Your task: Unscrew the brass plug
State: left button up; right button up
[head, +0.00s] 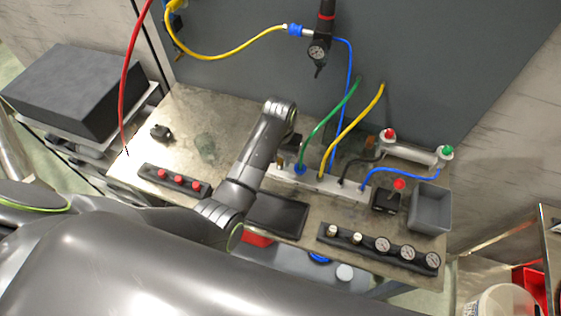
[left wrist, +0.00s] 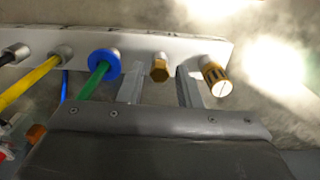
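The brass plug (left wrist: 160,69) is a hex-headed piece seated in the pale manifold (left wrist: 195,47) in the left wrist view. My left gripper (left wrist: 160,78) is open, with one finger on each side of the plug. A gap shows between the plug and each finger, though I cannot tell their depth exactly. A ribbed brass fitting with a slotted end (left wrist: 216,80) sits just right of the right finger. In the head view my left arm reaches over the left end of the manifold (head: 325,186), and the plug cannot be made out there. My right gripper is not in view.
A green hose (left wrist: 97,78) in a blue collar is close left of the fingers. A yellow hose (left wrist: 30,83) is beyond it. On the bench (head: 208,125) are a gauge block (head: 370,246), a grey bin (head: 430,207) and a red-button strip (head: 172,180). The bench's left part is mostly clear.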

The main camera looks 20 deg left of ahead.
pick_arm(q)
jog(key=shift+r+m+p, duration=0.25)
jog(key=shift+m+p, duration=0.25)
jog(key=shift+p, duration=0.15)
jog(key=shift+f+m, duration=0.2)
jog(key=shift+m, duration=0.3)
jog(key=m, duration=0.4)
jog(key=shift+m, duration=0.3)
jog(key=m, duration=0.7)
